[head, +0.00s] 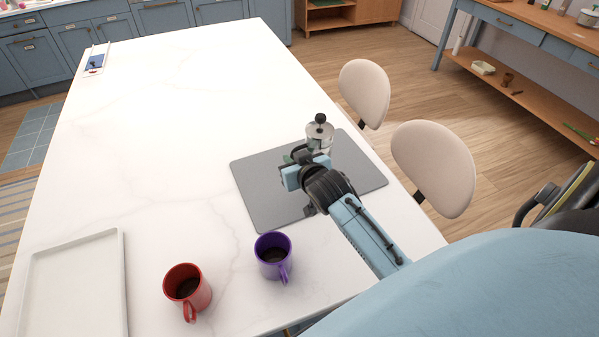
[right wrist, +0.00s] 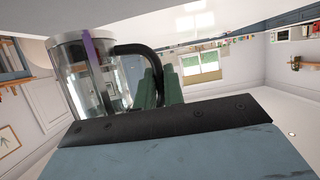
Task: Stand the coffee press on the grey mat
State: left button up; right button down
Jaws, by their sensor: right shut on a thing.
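The coffee press (head: 320,136), a clear glass cylinder with a metal lid and black knob, is upright over the far right part of the grey mat (head: 263,190). My right gripper (head: 303,157) is beside it on the near side, shut on its black handle. In the right wrist view the glass body of the coffee press (right wrist: 88,85) is at the left, and its curved handle meets the green fingers (right wrist: 160,88). The base of the press is hidden behind my gripper, so I cannot tell whether it touches the mat. My left gripper is not in view.
A purple mug (head: 272,262) and a red mug (head: 186,292), both with dark contents, stand near the mat's front. A white tray (head: 118,270) lies at the left. Two chairs (head: 364,92) line the right edge. The far tabletop is mostly clear.

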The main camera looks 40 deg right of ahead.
jog(key=shift+w+f+b, duration=0.1)
jog(key=shift+f+b, duration=0.2)
jog(key=shift+f, duration=3.3)
jog(key=shift+f, duration=0.15)
jog(key=c, duration=1.5)
grip_release()
jog(key=shift+f, duration=0.1)
jog(key=shift+r, duration=0.25)
jog(key=v, duration=1.2)
jog(key=shift+p, duration=0.3)
jog(key=shift+f, duration=0.1)
